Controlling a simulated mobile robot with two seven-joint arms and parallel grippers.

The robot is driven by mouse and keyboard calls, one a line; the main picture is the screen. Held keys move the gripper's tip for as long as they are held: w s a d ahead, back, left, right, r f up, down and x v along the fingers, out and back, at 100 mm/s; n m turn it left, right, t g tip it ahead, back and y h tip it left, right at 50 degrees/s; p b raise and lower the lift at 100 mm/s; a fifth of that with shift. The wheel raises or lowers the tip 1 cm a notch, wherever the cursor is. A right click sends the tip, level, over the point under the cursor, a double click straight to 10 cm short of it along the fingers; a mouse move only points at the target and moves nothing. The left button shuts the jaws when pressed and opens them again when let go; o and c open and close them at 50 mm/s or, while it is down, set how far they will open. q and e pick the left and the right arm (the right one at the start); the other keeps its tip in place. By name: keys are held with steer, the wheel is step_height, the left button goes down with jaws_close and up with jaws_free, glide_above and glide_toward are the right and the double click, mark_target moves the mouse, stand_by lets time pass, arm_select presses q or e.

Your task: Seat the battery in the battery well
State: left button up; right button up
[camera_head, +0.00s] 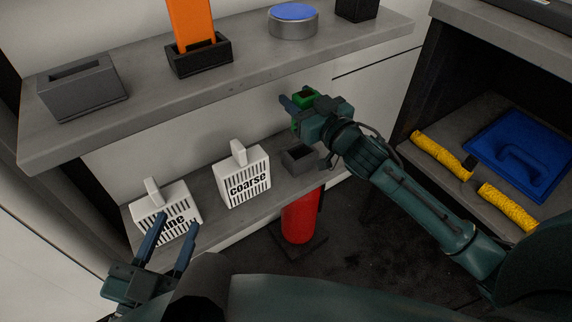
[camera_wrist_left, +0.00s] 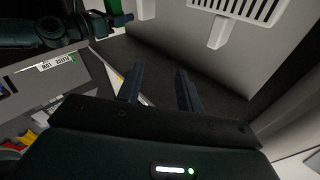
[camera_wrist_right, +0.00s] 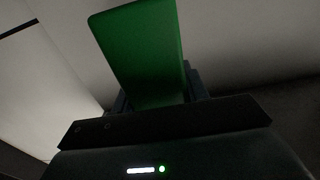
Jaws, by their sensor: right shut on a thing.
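A green block (camera_head: 304,95), which looks like the battery, is held in my right gripper (camera_head: 296,104), between the upper and lower shelves. In the right wrist view the green block (camera_wrist_right: 142,50) stands up large between the fingers, which are mostly hidden behind it. A small dark grey open-topped box (camera_head: 299,158), which may be the battery well, sits on the lower shelf, below the block and apart from it. My left gripper (camera_head: 170,240) is open and empty in front of the white box marked "fine". Its parted fingers (camera_wrist_left: 160,88) show in the left wrist view.
White slotted boxes, "fine" (camera_head: 165,207) and "coarse" (camera_head: 247,183), stand on the lower shelf. The upper shelf (camera_head: 215,85) overhangs with a grey holder (camera_head: 83,90), an orange piece (camera_head: 190,22) and a round tin (camera_head: 293,24). A red cylinder (camera_head: 299,215) stands below.

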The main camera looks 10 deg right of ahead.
steer(key=f+b, duration=0.1)
steer(key=f, duration=0.2)
steer(key=f+b, duration=0.2)
steer(key=f, duration=0.1)
steer(key=f+b, duration=0.2)
steer(key=f, duration=0.1)
steer(key=shift+s+a+f, duration=0.1)
steer(key=shift+a+f, duration=0.25)
steer(key=shift+a, duration=0.05)
steer(key=shift+f, duration=0.2)
steer(key=shift+r, duration=0.15)
steer(key=shift+f, duration=0.2)
steer(key=o, duration=1.2)
arm_select(q)
steer(key=shift+d+n+t+h, duration=0.1)
steer(key=shift+n+t+h, duration=0.2)
steer(key=shift+n+h, duration=0.25)
